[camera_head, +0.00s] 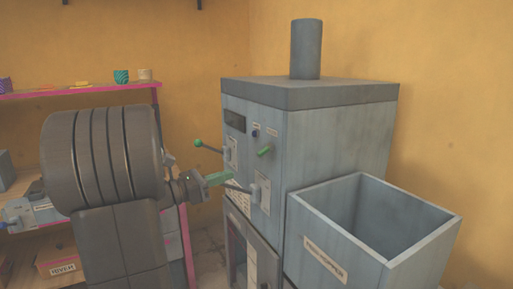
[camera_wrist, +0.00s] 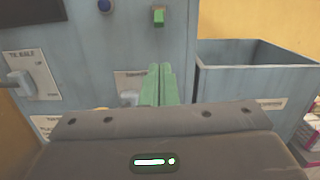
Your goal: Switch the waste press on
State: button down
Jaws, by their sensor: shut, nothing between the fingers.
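The waste press (camera_head: 340,130) is a tall blue-grey cabinet with a dark top and a chimney pipe. On its front are a dark display (camera_head: 235,120), a small blue button (camera_head: 255,133) and a green switch (camera_head: 265,151). The green switch also shows at the top of the wrist view (camera_wrist: 158,17), above my fingertips. A lever with a green knob (camera_head: 197,143) sticks out at the left. A second lever (camera_head: 240,188) sits lower right, its outer end hidden by my gripper. My gripper (camera_head: 229,175) has green fingers, shut and empty, in front of the panel.
An open grey hopper (camera_head: 300,196) stands at the right of the press. A shelf with a pink edge (camera_head: 110,91) holding small cups is at the left, behind my arm. A lower shelf carries a labelled box (camera_head: 62,268).

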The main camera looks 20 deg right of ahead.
aim_at(264, 151)
jog(key=shift+r+m, duration=0.3)
jog(key=shift+r, duration=0.35)
jog(key=shift+d, duration=0.15)
jog(key=d+p, duration=0.1)
jog(key=d, duration=0.2)
jog(key=d+p, duration=0.1)
jog(key=d, duration=0.2)
jog(key=d+r, duration=0.1)
jog(key=d, duration=0.2)
jog(key=shift+w+d+p, duration=0.4)
